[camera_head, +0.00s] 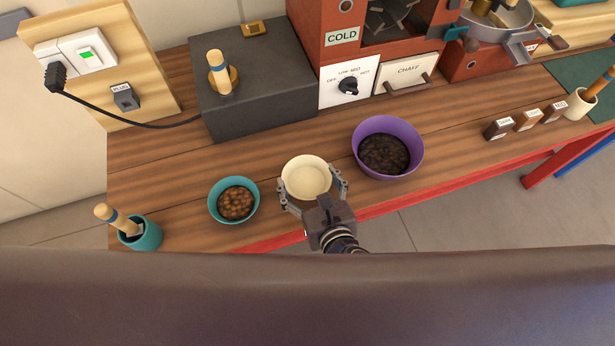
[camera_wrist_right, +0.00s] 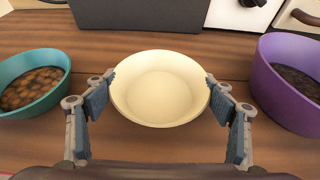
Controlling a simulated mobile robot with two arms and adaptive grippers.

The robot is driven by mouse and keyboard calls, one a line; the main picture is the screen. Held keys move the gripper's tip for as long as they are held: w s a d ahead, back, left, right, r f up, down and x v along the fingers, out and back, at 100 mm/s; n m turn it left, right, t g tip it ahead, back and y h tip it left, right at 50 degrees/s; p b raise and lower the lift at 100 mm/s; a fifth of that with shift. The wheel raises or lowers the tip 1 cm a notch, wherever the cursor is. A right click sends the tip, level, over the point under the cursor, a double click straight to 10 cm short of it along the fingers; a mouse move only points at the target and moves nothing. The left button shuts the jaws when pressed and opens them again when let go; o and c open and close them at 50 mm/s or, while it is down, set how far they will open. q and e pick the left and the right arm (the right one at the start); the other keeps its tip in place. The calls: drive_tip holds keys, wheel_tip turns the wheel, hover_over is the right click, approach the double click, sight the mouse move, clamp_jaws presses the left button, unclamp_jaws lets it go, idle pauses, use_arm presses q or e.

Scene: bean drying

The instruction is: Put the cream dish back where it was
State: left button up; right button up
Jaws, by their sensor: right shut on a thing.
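The cream dish (camera_head: 307,177) is a small empty round bowl near the front edge of the wooden counter, between a teal bowl and a purple bowl. My right gripper (camera_head: 312,190) has its fingers on both sides of the dish and is shut on it. In the right wrist view the dish (camera_wrist_right: 160,88) sits level between the gripper's two blue-padded fingers (camera_wrist_right: 160,102). I cannot tell whether the dish touches the counter. My left gripper is not in view.
The teal bowl (camera_head: 213,203) with brown beans is left of the dish; the purple bowl (camera_head: 417,158) with dark beans is right. A dark grey box (camera_head: 260,75) and a red machine (camera_head: 325,20) stand behind. Bare wooden counter (camera_head: 170,170) shows at left.

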drive_tip(key=o, duration=1.3)
drive_tip(key=shift+f, duration=0.15)
drive_tip(key=shift+r, duration=0.25)
drive_tip(key=v, duration=1.2)
